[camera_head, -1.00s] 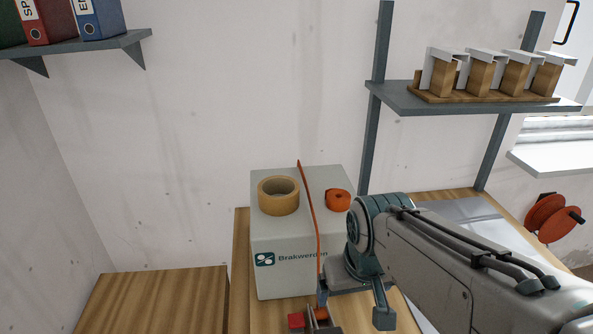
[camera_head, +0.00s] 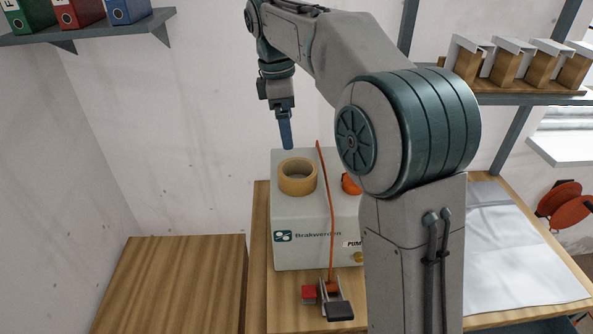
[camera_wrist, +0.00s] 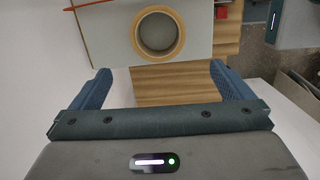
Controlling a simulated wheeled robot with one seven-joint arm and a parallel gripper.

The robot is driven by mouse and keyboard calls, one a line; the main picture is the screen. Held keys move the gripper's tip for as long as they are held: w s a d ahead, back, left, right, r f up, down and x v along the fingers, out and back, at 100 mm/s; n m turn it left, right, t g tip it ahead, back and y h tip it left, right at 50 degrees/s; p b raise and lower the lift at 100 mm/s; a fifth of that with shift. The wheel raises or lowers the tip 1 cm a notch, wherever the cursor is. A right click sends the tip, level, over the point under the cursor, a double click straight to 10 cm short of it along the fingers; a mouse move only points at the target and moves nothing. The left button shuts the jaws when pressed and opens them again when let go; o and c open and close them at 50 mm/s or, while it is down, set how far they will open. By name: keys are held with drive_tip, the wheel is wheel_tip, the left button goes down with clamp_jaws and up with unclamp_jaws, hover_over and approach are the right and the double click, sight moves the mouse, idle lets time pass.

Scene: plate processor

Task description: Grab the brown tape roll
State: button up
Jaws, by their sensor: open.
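The brown tape roll (camera_head: 298,177) lies flat on top of a grey box labelled "Brakwerden" (camera_head: 300,251). My gripper (camera_head: 287,148) points down above the back of the box, higher than the roll, and appears empty. In the wrist view the tape roll (camera_wrist: 158,34) shows beyond the two blue fingers (camera_wrist: 159,82), roughly centred between them and apart from both. The fingers are spread wide. The roll's open hole faces up toward the wrist camera.
An orange item (camera_head: 350,184) sits on the box, partly hidden by my arm. A thin orange rod (camera_head: 327,200) rises past the box's front. Shelves with binders (camera_head: 79,12) and wooden pieces (camera_head: 507,62) are on the wall. The left wooden surface (camera_head: 175,280) is clear.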

approach(297, 169)
drive_tip(key=s, duration=0.1)
drive_tip(key=s+f, duration=0.1)
drive_tip(key=s, duration=0.1)
drive_tip(key=shift+s+a+f, duration=0.25)
drive_tip(key=shift+s+f, duration=0.05)
drive_tip(key=shift+f, duration=0.05)
drive_tip(key=f, duration=0.1)
drive_tip(key=d+f, duration=0.1)
drive_tip(key=f, duration=0.2)
drive_tip(key=shift+d+f, duration=0.2)
drive_tip(key=shift+d, duration=0.1)
drive_tip(key=shift+f+p, duration=0.3)
drive_tip(key=shift+f, duration=0.15)
drive_tip(key=c, duration=0.9)
